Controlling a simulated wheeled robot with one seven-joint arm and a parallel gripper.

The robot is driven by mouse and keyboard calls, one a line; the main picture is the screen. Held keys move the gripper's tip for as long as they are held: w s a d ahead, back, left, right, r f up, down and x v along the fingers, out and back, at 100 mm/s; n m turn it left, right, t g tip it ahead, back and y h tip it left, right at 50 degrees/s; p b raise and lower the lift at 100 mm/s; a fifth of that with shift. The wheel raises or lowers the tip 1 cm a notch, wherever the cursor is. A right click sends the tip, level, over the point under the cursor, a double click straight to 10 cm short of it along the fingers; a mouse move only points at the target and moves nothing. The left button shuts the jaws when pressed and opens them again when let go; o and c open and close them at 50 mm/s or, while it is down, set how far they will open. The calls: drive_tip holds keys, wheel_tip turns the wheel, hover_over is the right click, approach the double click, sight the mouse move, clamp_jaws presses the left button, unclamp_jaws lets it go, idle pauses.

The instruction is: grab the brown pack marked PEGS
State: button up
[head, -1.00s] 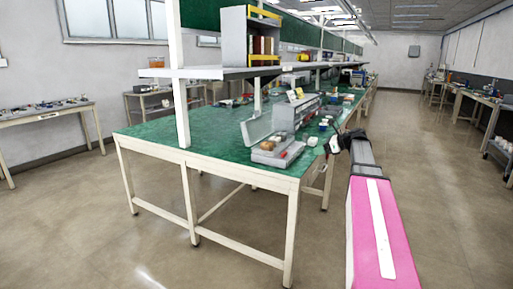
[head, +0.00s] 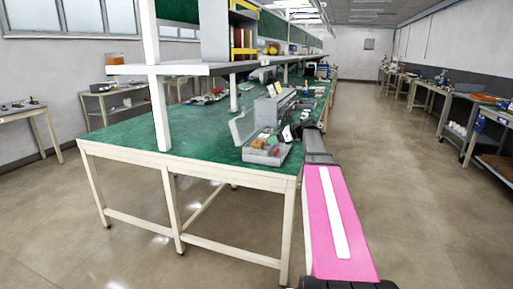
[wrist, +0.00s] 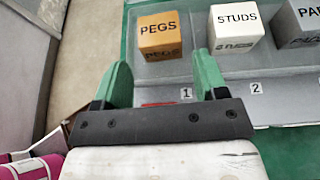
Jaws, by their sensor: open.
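The brown pack marked PEGS (wrist: 161,36) shows in the wrist view, upright in a grey tray, in the place above the number 1. In the head view it is too small to make out clearly in the open grey case (head: 266,153) on the green table. My gripper (wrist: 163,72) is open, its two green fingers pointing toward the pack. The pack lies beyond the fingertips and between their lines, a little nearer the left one in width. Nothing is held.
A white pack marked STUDS (wrist: 237,27) stands right of the brown one, above the number 2. A grey pack (wrist: 301,25) is farther right. The green bench (head: 120,130) has a shelf (head: 190,69) over it. The floor right of the bench is clear.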

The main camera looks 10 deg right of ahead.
sight(263, 142)
drive_tip(key=shift+f+x, duration=0.2)
drive_tip(key=shift+x, duration=1.55)
drive_tip(key=shift+f+x, duration=0.25)
drive_tip(key=shift+x, duration=1.5)
drive_tip(key=shift+s+d, duration=0.1)
drive_tip(key=shift+s, duration=0.1)
drive_tip(key=c, duration=0.6)
